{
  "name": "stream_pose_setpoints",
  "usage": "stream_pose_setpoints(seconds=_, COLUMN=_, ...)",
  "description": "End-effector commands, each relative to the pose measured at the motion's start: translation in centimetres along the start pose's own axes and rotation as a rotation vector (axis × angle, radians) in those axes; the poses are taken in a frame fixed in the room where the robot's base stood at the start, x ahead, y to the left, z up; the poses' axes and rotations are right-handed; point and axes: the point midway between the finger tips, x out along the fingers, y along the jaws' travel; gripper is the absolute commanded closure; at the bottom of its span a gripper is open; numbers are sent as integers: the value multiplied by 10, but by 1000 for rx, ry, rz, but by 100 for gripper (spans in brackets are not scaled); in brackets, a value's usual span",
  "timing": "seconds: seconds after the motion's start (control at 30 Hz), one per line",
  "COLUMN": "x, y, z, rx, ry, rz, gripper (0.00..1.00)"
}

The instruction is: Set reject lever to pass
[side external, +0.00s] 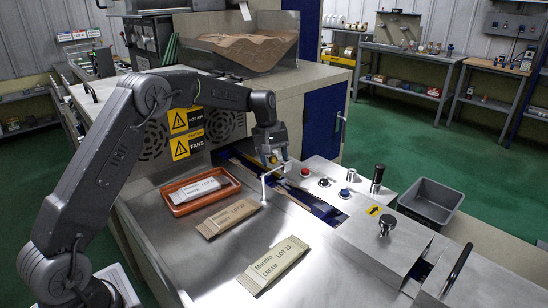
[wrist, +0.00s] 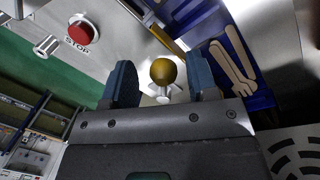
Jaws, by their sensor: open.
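A lever with a yellow-brown ball knob (wrist: 163,71) stands between the two fingers of my gripper (wrist: 163,84) in the wrist view. Gaps show between the knob and both fingers, and a pale cross-shaped piece is just below it. In the side view my gripper (side external: 274,157) is open, pointing down over the blue channel, with the yellow knob (side external: 284,155) at its fingertips. No reject or pass label is readable, so I cannot tell the lever's setting. My fingers partly hide its base.
A red button (side external: 304,171), a black knob (side external: 323,182), a blue button (side external: 344,192) and a black-handled post (side external: 377,178) stand to the right. An orange tray (side external: 174,208) and wrapped bars (side external: 274,266) lie on the metal top. A grey bin (side external: 430,201) is at right.

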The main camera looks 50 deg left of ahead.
Motion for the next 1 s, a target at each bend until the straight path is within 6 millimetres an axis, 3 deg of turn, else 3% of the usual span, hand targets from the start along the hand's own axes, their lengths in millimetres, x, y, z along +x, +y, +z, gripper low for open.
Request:
stream_pose_setpoints(seconds=0.17, x=-21, y=0, z=-1, rx=0, ry=4, rz=3, gripper=47)
stream_pose_setpoints(seconds=0.6, x=-113, y=0, z=0, rx=-1, ry=4, rz=3, gripper=47)
stream_pose_setpoints(seconds=0.8, x=-134, y=0, z=0, rx=-1, ry=3, rz=2, gripper=47)
stream_pose_setpoints(seconds=1.0, x=-138, y=0, z=0, rx=-1, ry=1, rz=1, gripper=47)
